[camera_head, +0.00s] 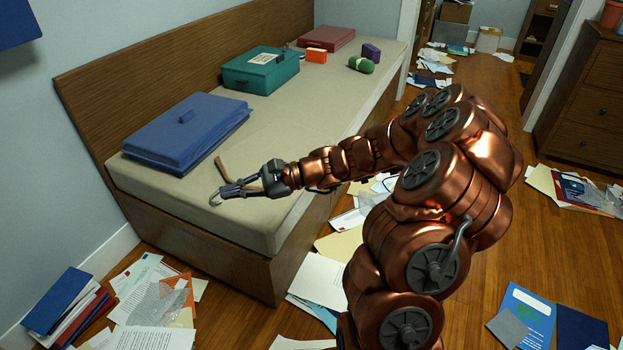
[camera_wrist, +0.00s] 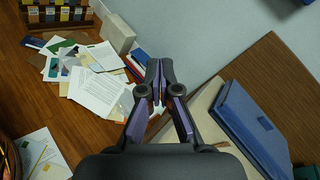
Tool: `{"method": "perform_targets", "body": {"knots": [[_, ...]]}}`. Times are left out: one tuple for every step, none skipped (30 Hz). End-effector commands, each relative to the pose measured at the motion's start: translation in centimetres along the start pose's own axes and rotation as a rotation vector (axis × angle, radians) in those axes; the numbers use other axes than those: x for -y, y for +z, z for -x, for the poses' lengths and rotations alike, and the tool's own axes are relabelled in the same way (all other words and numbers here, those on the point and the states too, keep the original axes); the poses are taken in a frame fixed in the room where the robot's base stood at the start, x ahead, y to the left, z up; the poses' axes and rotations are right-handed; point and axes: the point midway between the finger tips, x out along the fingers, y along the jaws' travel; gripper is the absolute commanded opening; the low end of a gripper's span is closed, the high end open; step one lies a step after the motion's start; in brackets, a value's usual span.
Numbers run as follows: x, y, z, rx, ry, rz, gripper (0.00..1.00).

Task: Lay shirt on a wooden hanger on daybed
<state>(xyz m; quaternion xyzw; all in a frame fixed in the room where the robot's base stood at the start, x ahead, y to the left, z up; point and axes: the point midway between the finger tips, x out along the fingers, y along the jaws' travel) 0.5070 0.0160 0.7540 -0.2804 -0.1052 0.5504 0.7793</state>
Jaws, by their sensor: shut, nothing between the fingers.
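The daybed (camera_head: 300,135) has a beige cushion and a wooden back and base. My gripper (camera_head: 222,190) is low over its near part, right of a flat blue item (camera_head: 185,132). In the wrist view, my gripper (camera_wrist: 157,80) has its fingertips together, with nothing seen between them. A short brown wooden piece (camera_head: 222,168) shows beside the fingers and may be part of the hanger. A thin grey curve shows at the fingertips; I cannot tell whether it is a hook. I cannot make out a shirt with certainty. The blue item also shows in the wrist view (camera_wrist: 250,125).
A teal box (camera_head: 261,72), a red case (camera_head: 327,38), an orange box (camera_head: 316,55), a green roll (camera_head: 361,65) and a purple block (camera_head: 371,52) lie farther along the daybed. Papers (camera_head: 320,277) and folders (camera_head: 58,300) litter the floor. A dresser (camera_head: 585,100) stands right.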

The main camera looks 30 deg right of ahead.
Motion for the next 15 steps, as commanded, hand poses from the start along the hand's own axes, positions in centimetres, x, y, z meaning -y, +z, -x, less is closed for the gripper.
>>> {"method": "perform_targets", "body": {"knots": [[0.7,-2.6,1.3,-0.007,-0.077,-0.050,0.00],[1.3,-4.0,2.1,-0.012,-0.123,-0.080,0.00],[2.0,-5.7,3.3,-0.019,-0.184,-0.117,0.00],[2.5,-7.1,4.4,-0.025,-0.231,-0.144,0.00],[2.9,-8.5,5.4,-0.031,-0.277,-0.174,0.00],[3.3,-10.4,6.9,-0.041,-0.338,-0.213,0.00],[3.6,-11.8,8.1,-0.047,-0.386,-0.240,0.00],[3.7,-13.3,9.3,-0.054,-0.432,-0.269,0.00],[3.7,-15.3,11.0,-0.065,-0.493,-0.309,0.00],[3.7,-16.8,12.3,-0.072,-0.540,-0.338,0.00],[3.6,-18.2,13.6,-0.080,-0.586,-0.365,0.00],[3.3,-20.1,15.4,-0.091,-0.644,-0.402,0.00],[3.0,-21.5,16.7,-0.099,-0.688,-0.429,0.00],[2.6,-22.7,18.0,-0.107,-0.728,-0.453,0.00],[2.2,-24.2,19.6,-0.117,-0.777,-0.482,0.00]]}}
